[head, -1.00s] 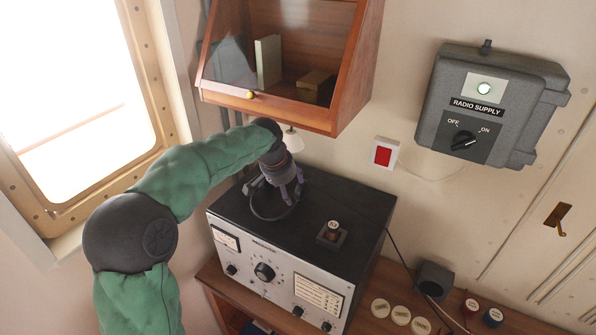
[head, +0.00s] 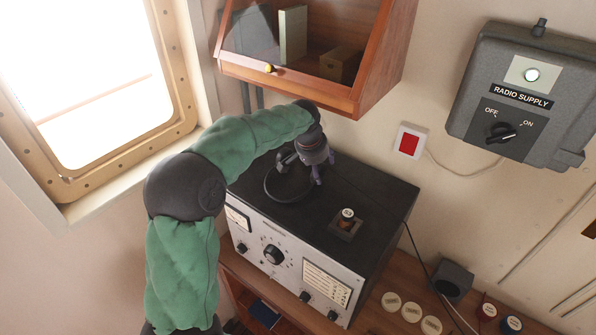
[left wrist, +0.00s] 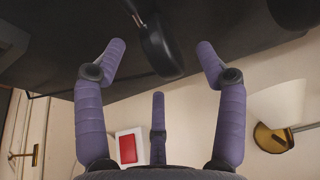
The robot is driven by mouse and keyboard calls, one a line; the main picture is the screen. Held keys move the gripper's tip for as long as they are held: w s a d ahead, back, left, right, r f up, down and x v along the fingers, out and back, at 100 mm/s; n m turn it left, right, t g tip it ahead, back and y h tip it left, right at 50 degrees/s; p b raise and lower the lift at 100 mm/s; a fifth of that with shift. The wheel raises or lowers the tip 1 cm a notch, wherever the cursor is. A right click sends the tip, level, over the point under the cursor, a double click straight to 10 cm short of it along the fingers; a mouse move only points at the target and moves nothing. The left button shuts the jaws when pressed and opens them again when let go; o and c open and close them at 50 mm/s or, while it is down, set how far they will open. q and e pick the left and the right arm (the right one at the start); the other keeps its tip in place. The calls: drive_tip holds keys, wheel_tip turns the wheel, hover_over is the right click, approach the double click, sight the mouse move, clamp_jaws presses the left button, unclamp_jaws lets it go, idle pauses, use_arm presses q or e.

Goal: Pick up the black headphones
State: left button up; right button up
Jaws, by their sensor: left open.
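The black headphones (head: 267,187) lie on the black top of the radio set, toward its back left. Their headband loop shows in the head view, with part hidden by my left gripper. My left gripper (head: 318,182) points down just right of the loop, open. My right gripper is not in view.
The radio set (head: 375,195) stands on a wooden desk, with a small block and knob (head: 347,223) on top. A wooden cabinet (head: 340,98) hangs close above my left arm. A cable runs right across the radio set. A red wall button (head: 410,143) is behind.

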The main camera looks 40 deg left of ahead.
use_arm(q)
drive_tip(key=x, duration=0.2)
drive_tip(key=b+x, duration=0.1)
drive_tip(key=x, duration=0.1)
drive_tip(key=shift+w+d, duration=0.1)
drive_tip(key=shift+w, duration=0.2)
drive_tip(key=shift+s+r, duration=0.1)
drive_tip(key=shift+s, duration=0.1)
drive_tip(key=shift+c, duration=0.3)
drive_tip(key=c, duration=1)
drive_tip(key=shift+c, duration=0.2)
drive_tip(key=shift+r, duration=0.25)
